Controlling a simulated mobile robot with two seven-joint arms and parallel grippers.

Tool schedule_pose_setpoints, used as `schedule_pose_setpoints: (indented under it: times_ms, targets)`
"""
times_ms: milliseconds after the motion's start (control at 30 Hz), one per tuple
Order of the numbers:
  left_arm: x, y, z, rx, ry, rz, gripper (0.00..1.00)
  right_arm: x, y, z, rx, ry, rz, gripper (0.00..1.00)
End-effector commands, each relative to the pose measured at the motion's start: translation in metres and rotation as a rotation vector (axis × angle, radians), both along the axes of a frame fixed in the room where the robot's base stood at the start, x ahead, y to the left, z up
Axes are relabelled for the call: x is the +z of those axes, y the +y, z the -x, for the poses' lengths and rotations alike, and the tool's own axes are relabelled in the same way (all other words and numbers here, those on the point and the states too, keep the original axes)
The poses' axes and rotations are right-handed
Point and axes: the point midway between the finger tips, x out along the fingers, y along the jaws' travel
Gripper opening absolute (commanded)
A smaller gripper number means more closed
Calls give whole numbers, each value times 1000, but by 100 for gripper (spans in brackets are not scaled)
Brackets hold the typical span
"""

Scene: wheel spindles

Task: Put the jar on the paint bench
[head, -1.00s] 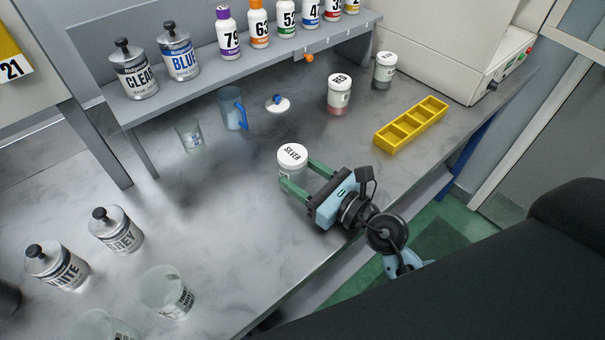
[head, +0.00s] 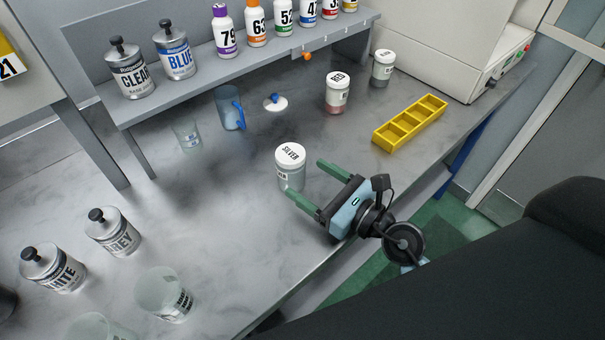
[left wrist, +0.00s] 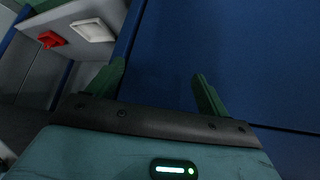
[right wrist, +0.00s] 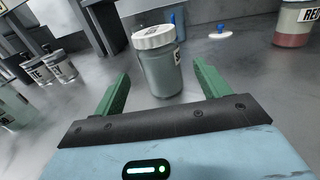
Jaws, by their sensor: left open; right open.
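The jar labelled SILVER (head: 290,168), clear with a white lid, stands upright on the grey paint bench (head: 225,215). My right gripper (head: 308,184) is open and empty, just right of the jar in the head view and apart from it. In the right wrist view the jar (right wrist: 158,68) stands ahead of and between the open green fingers (right wrist: 158,92). My left gripper (left wrist: 160,90) is open and empty in front of a blue surface in the left wrist view; it does not show in the head view.
Jars labelled RED (head: 337,95) and another white-lidded jar (head: 382,68) stand at the back right, near a yellow tray (head: 410,124). A blue-handled jug (head: 231,108), a glass (head: 187,134) and a white lid (head: 275,102) are behind. GREY (head: 113,231) and WHITE (head: 54,267) cans stand left.

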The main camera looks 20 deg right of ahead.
Motion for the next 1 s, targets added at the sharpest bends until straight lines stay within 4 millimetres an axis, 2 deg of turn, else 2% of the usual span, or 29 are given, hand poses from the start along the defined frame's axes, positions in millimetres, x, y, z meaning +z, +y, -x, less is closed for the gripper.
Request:
schedule_pose_setpoints:
  times_ms: [33,200,400,600,1000]
  targets:
    - [-5,0,4,0,9,0,79,-5,-6,11,0,7,3,75]
    - [-15,0,10,0,27,0,79,-6,-23,41,0,7,3,75]
    - [-21,-1,13,-1,37,1,79,-5,-37,67,0,7,3,75]
    - [-23,-2,9,0,32,3,79,-2,-42,76,0,1,0,75]
    - [-23,-2,8,1,29,3,79,0,-42,76,0,0,0,75]
